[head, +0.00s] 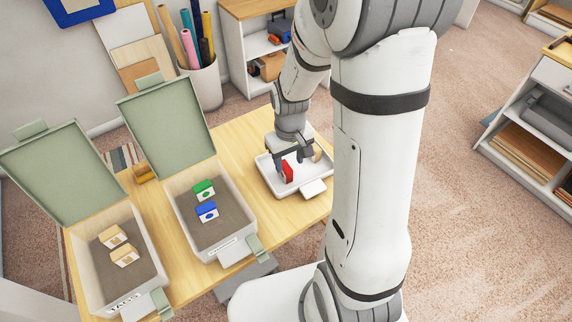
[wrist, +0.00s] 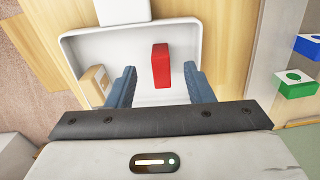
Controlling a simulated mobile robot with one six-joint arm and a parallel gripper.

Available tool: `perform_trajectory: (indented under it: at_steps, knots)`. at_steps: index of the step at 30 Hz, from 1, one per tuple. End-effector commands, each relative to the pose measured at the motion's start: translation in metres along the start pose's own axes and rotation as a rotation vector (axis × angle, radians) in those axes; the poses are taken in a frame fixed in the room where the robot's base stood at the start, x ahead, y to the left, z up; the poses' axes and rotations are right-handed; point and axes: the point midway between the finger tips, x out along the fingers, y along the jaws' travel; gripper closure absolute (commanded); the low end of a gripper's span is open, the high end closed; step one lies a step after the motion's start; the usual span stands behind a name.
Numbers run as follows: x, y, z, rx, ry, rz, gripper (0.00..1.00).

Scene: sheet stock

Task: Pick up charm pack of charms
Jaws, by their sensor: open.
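A red pack (head: 287,173) stands in a white tray (head: 262,160) on the table. It also shows in the wrist view (wrist: 161,65), between and just beyond my two blue-grey fingers. A tan pack (head: 317,155) stands in the same tray, outside the left finger in the wrist view (wrist: 93,85). No print on either tray pack is readable to show which holds charms. My gripper (head: 292,160) is open and empty, low over the tray (wrist: 161,90). In the head view it partly covers the tray and the packs.
An open box (head: 243,215) holds a green pack (head: 204,189) and a blue pack (head: 207,211). Another open box (head: 152,240), marked TAGS, holds two tan packs (head: 118,246). Both green lids stand raised. Bare table (head: 242,135) lies behind the tray.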

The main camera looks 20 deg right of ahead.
Motion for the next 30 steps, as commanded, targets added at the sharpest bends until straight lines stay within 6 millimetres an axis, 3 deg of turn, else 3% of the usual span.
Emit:
perform_trajectory:
  at_steps: [18, 28, 30]
  knots:
    - [0.057, 0.0, -0.018, 0.002, -0.003, -0.001, 0.53]
    - [0.064, 0.0, -0.018, 0.003, 0.0, 0.0, 0.53]
    - [0.064, 0.0, -0.018, 0.003, 0.0, 0.0, 0.57]
